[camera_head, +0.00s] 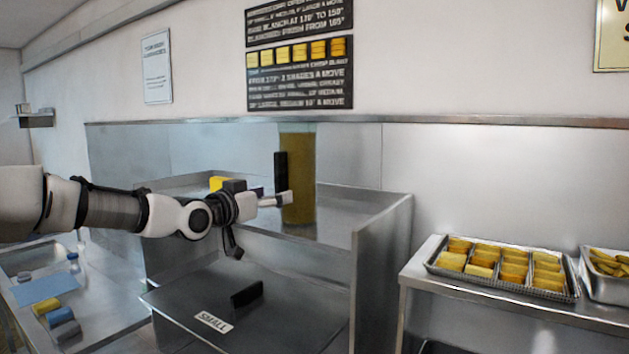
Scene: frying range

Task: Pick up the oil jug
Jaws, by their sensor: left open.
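The oil jug (302,185) is a tall, upright container of amber-yellow oil. It stands on the steel fryer counter near the middle of the view, with a dark upright bar, seemingly its handle, on its left side. My left gripper (262,208) reaches in from the left and is open and empty. One pale fingertip is in front of the jug's left edge, just below the dark bar; I cannot tell whether it touches. Another dark finger hangs lower left. My right gripper is not in view.
A steel lid marked SMALL (240,312), with a black handle, lies in front. A tray of several yellow blocks (437,268) sits on the right-hand steel table. Left, a lower counter holds a blue sheet (45,287) and sponges. A steel side wall (385,270) stands right of the jug.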

